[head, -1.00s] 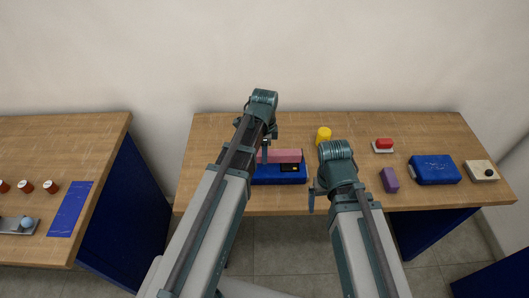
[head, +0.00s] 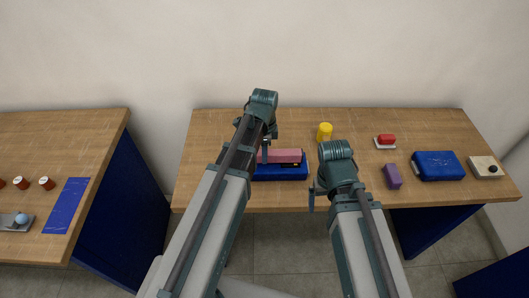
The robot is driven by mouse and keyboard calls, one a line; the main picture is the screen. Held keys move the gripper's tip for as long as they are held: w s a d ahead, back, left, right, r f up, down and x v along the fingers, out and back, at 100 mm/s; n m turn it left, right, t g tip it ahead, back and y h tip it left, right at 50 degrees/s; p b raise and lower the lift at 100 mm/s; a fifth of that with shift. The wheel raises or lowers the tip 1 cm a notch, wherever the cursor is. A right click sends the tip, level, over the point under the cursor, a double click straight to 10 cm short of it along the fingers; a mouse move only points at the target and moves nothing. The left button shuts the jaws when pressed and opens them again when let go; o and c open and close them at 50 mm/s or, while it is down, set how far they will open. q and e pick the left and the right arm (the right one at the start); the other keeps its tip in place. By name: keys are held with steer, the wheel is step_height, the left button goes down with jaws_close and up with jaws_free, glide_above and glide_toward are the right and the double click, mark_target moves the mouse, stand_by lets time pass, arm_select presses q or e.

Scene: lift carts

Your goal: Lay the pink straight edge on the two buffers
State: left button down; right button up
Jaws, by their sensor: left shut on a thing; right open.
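The pink straight edge (head: 285,155) is a pink bar in the middle of the head view, lying crosswise over a blue block or tray (head: 280,174). My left gripper (head: 265,153) is shut on it near its left end. Whether the bar touches the blue thing below or hangs just above it, I cannot tell. A small dark part with a yellow mark (head: 296,165) shows under its right half. My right gripper (head: 313,197) is open and empty near the table's front edge, right of the bar. I cannot make out the two buffers for certain.
A yellow cylinder (head: 325,131), a red-topped white block (head: 386,141), a purple block (head: 393,177), a blue case (head: 438,166) and a cream box with a black knob (head: 485,167) stand to the right. A separate table (head: 90,140) with several small items stands left, across a gap.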

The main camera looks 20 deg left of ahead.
arm_select(q)
steer(key=shift+f+b, duration=0.6)
steer(key=shift+c, duration=2.1)
jaws_free()
steer(key=shift+r, duration=0.2)
step_height(320, 180, up, 14)
steer(key=p, duration=1.4)
steer(key=shift+f, duration=0.25)
steer(key=shift+f, duration=0.2)
step_height(320, 180, down, 13)
steer(key=b, duration=1.3)
steer(key=shift+b, duration=0.3)
steer(key=shift+r, duration=0.1)
